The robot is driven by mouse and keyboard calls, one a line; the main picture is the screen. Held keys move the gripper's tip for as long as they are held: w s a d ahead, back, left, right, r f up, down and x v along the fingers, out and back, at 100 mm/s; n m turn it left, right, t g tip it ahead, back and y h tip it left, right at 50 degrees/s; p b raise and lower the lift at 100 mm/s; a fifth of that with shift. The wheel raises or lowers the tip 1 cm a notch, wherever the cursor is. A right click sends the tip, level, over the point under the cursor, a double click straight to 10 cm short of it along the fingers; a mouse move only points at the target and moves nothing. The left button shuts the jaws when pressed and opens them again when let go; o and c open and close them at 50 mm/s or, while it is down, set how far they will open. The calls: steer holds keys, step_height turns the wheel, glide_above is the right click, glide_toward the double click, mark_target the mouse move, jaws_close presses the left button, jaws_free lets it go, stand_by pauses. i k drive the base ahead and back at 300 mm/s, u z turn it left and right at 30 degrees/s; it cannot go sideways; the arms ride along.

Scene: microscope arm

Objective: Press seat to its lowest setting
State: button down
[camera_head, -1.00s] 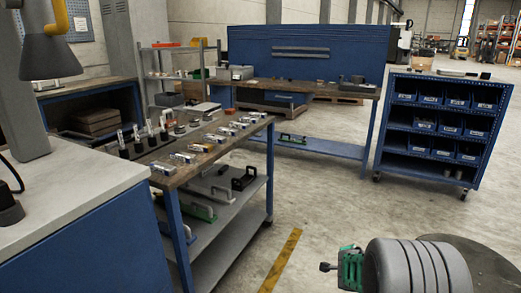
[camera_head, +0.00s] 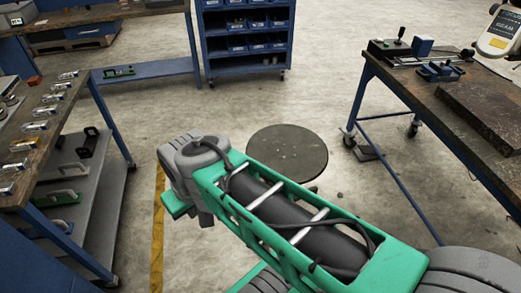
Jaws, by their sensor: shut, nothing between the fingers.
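The seat (camera_head: 288,150) is a round, dark, flat disc with a few small marks on top, in the middle of the head view. A small part of its support shows below its lower right edge; the rest is hidden. My green and grey arm reaches up from the lower right, and its grey joint lies to the left of the seat. The arm covers the floor in front of the seat and comes close to the seat's lower left edge in the picture. I do not see my gripper's fingers.
A workbench (camera_head: 480,115) with tools stands at the right. A bench (camera_head: 40,180) with metal parts and shelves stands at the left. A blue bin rack (camera_head: 245,35) is at the back. Open concrete floor (camera_head: 300,100) lies behind the seat.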

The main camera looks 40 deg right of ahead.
mark_target(296, 153)
steer(key=k, duration=0.4)
steer(key=z, duration=0.7)
steer(key=i, duration=0.35)
steer(key=z, duration=0.4)
steer(key=k, duration=0.8)
steer(key=u, duration=0.7)
steer(key=i, duration=0.4)
steer(key=z, duration=0.05)
